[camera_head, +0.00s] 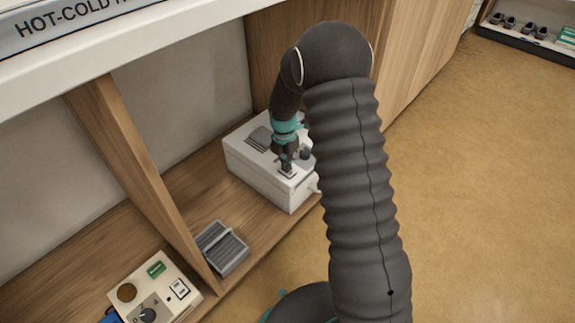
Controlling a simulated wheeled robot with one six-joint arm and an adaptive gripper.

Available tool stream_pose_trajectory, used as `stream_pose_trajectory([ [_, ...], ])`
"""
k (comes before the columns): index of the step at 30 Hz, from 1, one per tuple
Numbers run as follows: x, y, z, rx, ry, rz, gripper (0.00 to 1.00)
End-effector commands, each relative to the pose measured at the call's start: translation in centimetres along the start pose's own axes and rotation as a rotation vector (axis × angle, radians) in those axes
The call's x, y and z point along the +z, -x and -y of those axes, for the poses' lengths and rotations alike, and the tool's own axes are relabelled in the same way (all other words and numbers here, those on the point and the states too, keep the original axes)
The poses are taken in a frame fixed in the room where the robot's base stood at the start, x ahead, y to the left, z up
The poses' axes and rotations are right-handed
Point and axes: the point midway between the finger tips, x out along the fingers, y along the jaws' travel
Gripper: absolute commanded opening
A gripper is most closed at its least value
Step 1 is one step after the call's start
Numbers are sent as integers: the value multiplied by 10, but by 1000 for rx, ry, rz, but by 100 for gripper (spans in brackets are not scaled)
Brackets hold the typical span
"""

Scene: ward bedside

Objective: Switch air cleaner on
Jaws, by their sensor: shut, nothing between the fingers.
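A white box-shaped unit (260,181), which looks like the air cleaner, stands on the wooden shelf to the left of my arm. It has a dark grille on its top and a small switch plate (288,174) near its front top edge. My gripper (286,168) points down at the switch plate, with its fingers shut and empty. The tips are at or just above the plate; I cannot tell whether they touch. The gripper and arm hide part of the unit's top and right side. The switch position cannot be made out.
A grey ribbed item (222,249) lies on the shelf beside a wooden divider (140,180). A cream control box (155,290) with a dial and green switch is at bottom left. A white counter edge overhangs above. Open tan floor (480,180) lies to the right.

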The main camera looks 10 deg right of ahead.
Motion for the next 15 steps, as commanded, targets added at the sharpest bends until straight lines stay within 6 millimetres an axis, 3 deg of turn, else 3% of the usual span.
stream_pose_trajectory([
  [7, 0, 11, 2, 0, 0, 0, 0],
  [15, 1, 57, 9, 3, 0, 2, 0],
])
